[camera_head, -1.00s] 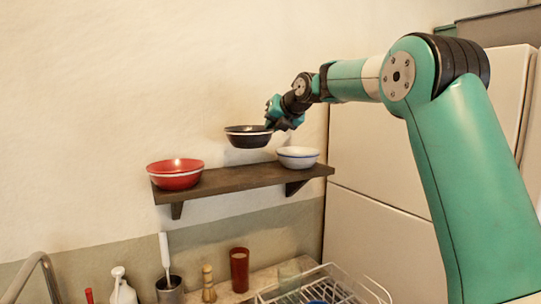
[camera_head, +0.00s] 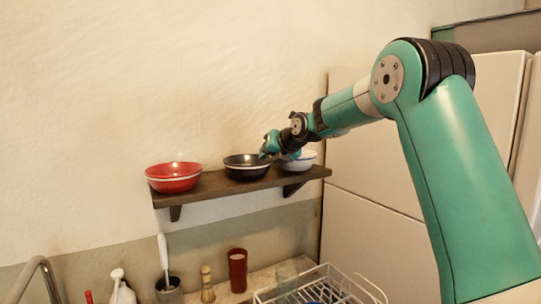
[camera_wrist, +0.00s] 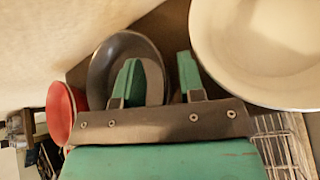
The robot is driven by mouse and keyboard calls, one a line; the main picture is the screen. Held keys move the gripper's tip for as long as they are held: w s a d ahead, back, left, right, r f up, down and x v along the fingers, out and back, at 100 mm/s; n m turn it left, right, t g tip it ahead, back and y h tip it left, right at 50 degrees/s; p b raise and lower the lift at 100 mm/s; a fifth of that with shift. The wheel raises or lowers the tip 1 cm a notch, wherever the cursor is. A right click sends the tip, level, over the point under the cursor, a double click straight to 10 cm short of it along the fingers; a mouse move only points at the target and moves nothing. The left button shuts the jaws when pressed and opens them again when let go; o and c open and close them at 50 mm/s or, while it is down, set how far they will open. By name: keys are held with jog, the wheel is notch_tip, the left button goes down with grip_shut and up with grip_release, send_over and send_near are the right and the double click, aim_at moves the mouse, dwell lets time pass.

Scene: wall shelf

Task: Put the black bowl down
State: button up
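The black bowl (camera_head: 247,172) sits upright on the wooden shelf, between the red bowl and the white bowl. It also shows in the wrist view (camera_wrist: 103,68). My gripper (camera_head: 266,153) is at the bowl's right rim. In the wrist view my gripper (camera_wrist: 160,80) is open, its fingers apart on either side of the rim. One finger is over the inside of the bowl, and the other is outside it, with a gap showing beside the rim. The shelf (camera_head: 215,187) shows beneath the bowls.
The red bowl (camera_head: 173,178) stands at the shelf's left end. The white bowl (camera_head: 303,163) stands close on the right, partly behind my gripper; it is large in the wrist view (camera_wrist: 262,50). Below are a dark red cup (camera_head: 237,270), a utensil holder (camera_head: 169,291) and a wire dish rack (camera_head: 330,284).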

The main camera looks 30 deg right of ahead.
jog(key=b+v, duration=0.5)
jog(key=v, duration=0.7)
jog(key=s+a+f+m+g+y, duration=0.2)
jog(key=s+a+f+m+g, duration=0.1)
jog(key=s+a+f+m, duration=0.4)
jog(key=s+a+f+m+g+y, duration=0.1)
jog(key=s+a+f+m+g, duration=0.2)
jog(key=a, duration=0.7)
jog(key=s+a+f+m+g, duration=0.2)
jog(key=s+m, duration=0.3)
jog(key=s, duration=0.3)
jog(key=s+a+f+m+g, duration=0.2)
jog(key=s+f+m, duration=0.3)
jog(key=s, duration=0.3)
jog(key=s+a+f+m+g, duration=0.1)
jog(key=s+a+f+m, duration=0.3)
jog(key=s, duration=0.4)
jog(key=shift+s+f+m+g, duration=0.15)
jog(key=shift+m+g, duration=0.25)
jog(key=shift+m, duration=0.1)
